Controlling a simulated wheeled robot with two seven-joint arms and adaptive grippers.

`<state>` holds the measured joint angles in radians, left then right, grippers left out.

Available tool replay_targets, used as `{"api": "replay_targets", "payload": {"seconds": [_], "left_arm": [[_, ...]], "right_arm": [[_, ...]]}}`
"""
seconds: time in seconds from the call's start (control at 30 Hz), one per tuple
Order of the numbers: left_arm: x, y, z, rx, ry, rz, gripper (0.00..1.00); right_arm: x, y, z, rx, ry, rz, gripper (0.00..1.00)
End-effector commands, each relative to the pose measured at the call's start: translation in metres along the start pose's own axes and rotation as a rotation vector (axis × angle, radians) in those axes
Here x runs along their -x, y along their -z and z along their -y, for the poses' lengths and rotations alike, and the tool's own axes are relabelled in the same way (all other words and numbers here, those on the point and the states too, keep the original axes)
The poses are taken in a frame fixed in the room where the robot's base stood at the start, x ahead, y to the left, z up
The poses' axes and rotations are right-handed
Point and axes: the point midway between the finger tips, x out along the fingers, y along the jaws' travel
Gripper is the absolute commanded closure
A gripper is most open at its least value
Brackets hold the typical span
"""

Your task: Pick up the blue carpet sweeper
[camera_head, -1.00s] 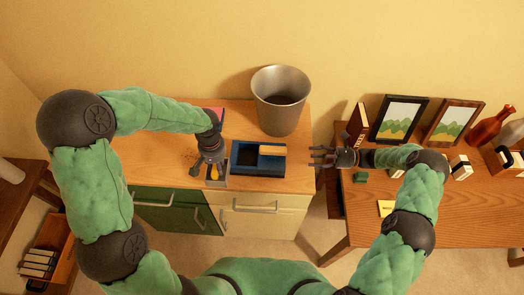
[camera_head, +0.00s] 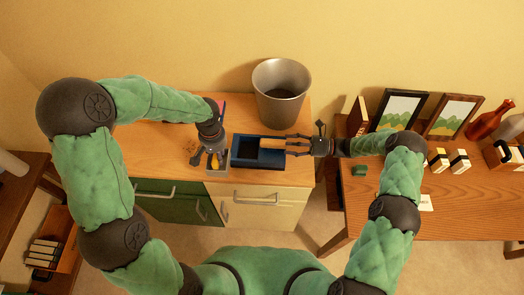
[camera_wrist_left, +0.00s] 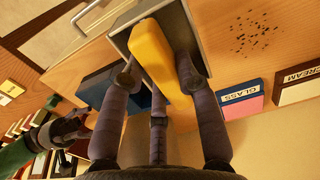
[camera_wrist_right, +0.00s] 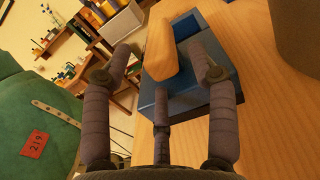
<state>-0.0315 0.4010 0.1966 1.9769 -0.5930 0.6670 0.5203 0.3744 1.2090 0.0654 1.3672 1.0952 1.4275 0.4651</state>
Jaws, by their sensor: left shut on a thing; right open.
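The blue carpet sweeper (camera_head: 240,158) lies on the wooden cabinet top, with its light wooden handle (camera_head: 273,143) on top. My right gripper (camera_head: 289,146) is open at the handle's right end. In the right wrist view the handle (camera_wrist_right: 161,50) lies between the spread fingers, above the blue body (camera_wrist_right: 205,70); contact is unclear. My left gripper (camera_head: 210,156) is shut on the yellow handle of a grey pan (camera_head: 218,172), left of the sweeper. The left wrist view shows this yellow handle (camera_wrist_left: 157,58) between the fingers.
A metal bin (camera_head: 282,92) stands behind the sweeper. Dark crumbs (camera_wrist_left: 255,32) and books (camera_wrist_left: 240,97) lie near the left gripper. The right desk (camera_head: 465,200) holds picture frames (camera_head: 399,110), bottles (camera_head: 489,119) and small boxes. A gap separates cabinet and desk.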

Motion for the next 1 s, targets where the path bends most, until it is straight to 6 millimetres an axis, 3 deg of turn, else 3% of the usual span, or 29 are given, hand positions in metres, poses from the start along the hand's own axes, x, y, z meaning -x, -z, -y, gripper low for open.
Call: {"api": "replay_targets", "payload": {"seconds": [0.13, 0.37, 0.6, 1.0], "left_arm": [[0.004, 0.000, 0.000, 0.000, 0.000, -0.001, 1.00], [0.004, 0.000, 0.000, 0.000, 0.000, -0.001, 1.00], [0.004, 0.000, 0.000, 0.000, 0.000, -0.001, 1.00], [0.004, 0.000, 0.000, 0.000, 0.000, -0.001, 1.00]], "right_arm": [[-0.019, -0.001, -0.001, -0.002, -0.001, 0.000, 0.41], [-0.022, 0.000, 0.000, 0.000, 0.000, 0.000, 0.41], [-0.022, 0.000, 0.000, 0.000, 0.000, 0.000, 1.00], [-0.022, -0.004, 0.000, 0.002, 0.000, 0.002, 1.00]]}}
